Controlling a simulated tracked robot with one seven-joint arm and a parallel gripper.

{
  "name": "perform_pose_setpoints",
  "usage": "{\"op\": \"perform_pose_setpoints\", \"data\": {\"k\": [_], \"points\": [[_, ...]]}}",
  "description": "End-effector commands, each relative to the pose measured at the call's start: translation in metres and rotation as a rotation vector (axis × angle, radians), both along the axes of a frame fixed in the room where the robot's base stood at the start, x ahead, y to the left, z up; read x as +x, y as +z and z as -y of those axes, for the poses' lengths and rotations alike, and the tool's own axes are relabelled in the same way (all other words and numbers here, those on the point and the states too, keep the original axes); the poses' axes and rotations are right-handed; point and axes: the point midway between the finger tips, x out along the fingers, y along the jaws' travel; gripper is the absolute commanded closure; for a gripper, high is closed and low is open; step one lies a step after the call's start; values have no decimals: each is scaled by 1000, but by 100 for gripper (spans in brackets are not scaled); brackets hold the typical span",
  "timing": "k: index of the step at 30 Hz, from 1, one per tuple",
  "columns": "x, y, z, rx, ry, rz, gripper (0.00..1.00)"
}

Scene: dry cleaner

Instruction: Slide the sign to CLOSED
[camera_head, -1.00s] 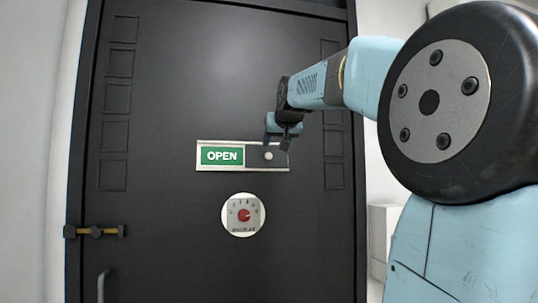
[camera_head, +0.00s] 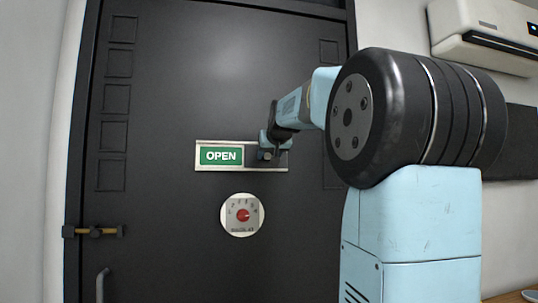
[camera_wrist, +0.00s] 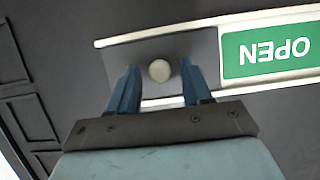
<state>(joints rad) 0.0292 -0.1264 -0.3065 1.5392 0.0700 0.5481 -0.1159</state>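The sign (camera_head: 221,155) is a silver-framed slider on the dark door, with a green panel reading OPEN on its left side. A dark sliding cover fills its right side in the head view. In the wrist view the sign (camera_wrist: 268,50) appears upside down at the right, and a round pale knob (camera_wrist: 159,70) stands on the dark cover. My gripper (camera_wrist: 158,82) is open, with one blue finger on each side of the knob and visible gaps between. In the head view my gripper (camera_head: 268,152) is at the sign's right part and hides the knob.
A round dial plate (camera_head: 242,215) with a red centre is below the sign. A latch bar (camera_head: 95,231) and a handle (camera_head: 103,285) are at the door's lower left. An air conditioner (camera_head: 490,35) hangs on the right wall. The door around the sign is flat.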

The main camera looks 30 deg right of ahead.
Motion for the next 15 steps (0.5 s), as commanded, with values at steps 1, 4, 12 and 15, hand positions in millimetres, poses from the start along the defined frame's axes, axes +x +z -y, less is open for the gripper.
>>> {"op": "perform_pose_setpoints", "data": {"k": [1, 4, 12, 15], "points": [[0, 0, 0, 0, 0, 0, 56], [0, 0, 0, 0, 0, 0, 66], [0, 0, 0, 0, -1, 0, 92], [0, 0, 0, 0, -1, 0, 100]]}}
